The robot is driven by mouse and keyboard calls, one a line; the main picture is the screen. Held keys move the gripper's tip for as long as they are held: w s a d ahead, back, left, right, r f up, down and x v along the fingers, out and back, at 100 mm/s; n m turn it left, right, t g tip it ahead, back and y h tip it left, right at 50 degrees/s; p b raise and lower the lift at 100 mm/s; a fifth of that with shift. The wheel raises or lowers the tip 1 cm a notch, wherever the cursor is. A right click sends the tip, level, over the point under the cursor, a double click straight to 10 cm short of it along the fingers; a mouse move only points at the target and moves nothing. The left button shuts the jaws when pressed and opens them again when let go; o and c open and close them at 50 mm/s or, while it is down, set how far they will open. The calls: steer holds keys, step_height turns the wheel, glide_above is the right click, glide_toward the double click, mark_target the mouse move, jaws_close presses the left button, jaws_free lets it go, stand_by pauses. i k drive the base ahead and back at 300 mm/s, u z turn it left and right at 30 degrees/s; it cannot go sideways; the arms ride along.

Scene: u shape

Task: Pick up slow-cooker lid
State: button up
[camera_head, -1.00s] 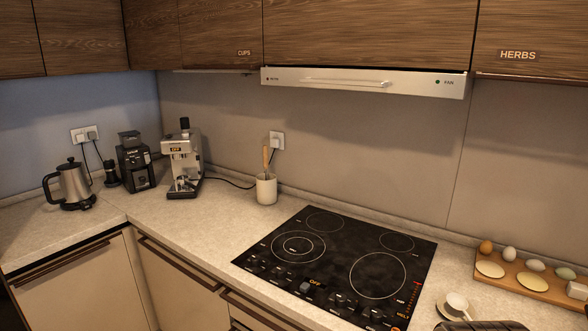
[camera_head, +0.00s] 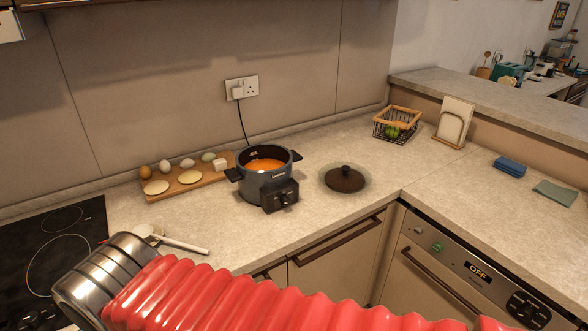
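The slow-cooker lid (camera_head: 345,180) lies on the counter, a round see-through disc with a dark brown middle and a black knob on top. It is right of the slow cooker and apart from it. The slow cooker (camera_head: 262,184) is a dark blue-grey pot with black handles and a front control box. It stands uncovered with orange food inside, its cord running to a wall socket. A red ribbed part of my arm with a metal collar crosses the bottom of the view. My gripper's fingers do not show.
Left of the cooker is a wooden board (camera_head: 188,184) with eggs and pale rounds. A cup and a white-handled item (camera_head: 180,243) lie near the hob (camera_head: 50,245). A wire basket (camera_head: 397,123) stands behind the lid to the right. Counter around the lid is clear.

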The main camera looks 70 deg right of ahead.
mark_target(343, 176)
steer(key=z, duration=2.5)
steer(key=k, duration=0.4)
steer(key=z, duration=0.15)
steer(key=i, duration=0.5)
